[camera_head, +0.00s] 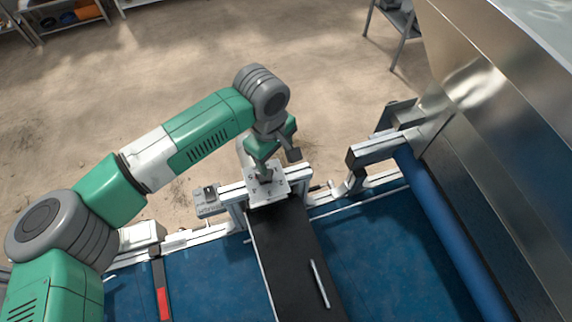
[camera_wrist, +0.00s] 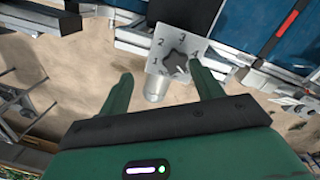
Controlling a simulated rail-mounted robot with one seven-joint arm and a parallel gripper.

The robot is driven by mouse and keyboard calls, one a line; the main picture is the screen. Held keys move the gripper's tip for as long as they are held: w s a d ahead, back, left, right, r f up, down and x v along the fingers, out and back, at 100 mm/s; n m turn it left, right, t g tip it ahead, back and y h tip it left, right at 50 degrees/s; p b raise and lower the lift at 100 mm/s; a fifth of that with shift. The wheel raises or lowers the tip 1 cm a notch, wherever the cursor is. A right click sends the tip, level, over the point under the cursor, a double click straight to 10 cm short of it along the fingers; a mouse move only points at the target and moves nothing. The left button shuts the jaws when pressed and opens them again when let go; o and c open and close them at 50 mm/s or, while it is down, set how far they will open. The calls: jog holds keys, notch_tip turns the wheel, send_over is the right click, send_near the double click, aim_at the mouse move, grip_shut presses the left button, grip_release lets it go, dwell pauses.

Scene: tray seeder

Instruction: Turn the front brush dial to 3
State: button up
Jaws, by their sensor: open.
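The front brush dial is a dark, star-shaped knob (camera_wrist: 175,63) on a light metal plate (camera_wrist: 153,68) in the wrist view. I cannot tell which number the knob points to. My gripper (camera_wrist: 160,72) is open and empty, one finger on each side of the plate in the picture, the knob nearer the right finger. In the head view my gripper (camera_head: 264,168) is over the plate (camera_head: 280,185) and largely hides the knob. Contact cannot be told.
The plate sits at the end of a black brush cover (camera_head: 285,245) crossing the blue belt (camera_head: 375,240). A metal rail (camera_head: 330,194) runs beside it, with a small grey box (camera_head: 208,200) to the left. A tall steel housing (camera_head: 490,110) stands at right. Open floor lies beyond the rail.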

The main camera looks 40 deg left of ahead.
aim_at(263, 180)
jog(key=a, duration=0.1)
jog(key=s+a, duration=0.1)
jog(key=a, duration=0.1)
jog(key=shift+s+f+g+y, duration=0.3)
jog(key=shift+s+f, duration=0.1)
notch_tip(263, 180, down, 8)
jog(key=shift+w+d+r+p, duration=0.1)
jog(key=shift+d+p, duration=0.05)
jog(key=shift+p, duration=0.35)
jog(key=c, duration=1)
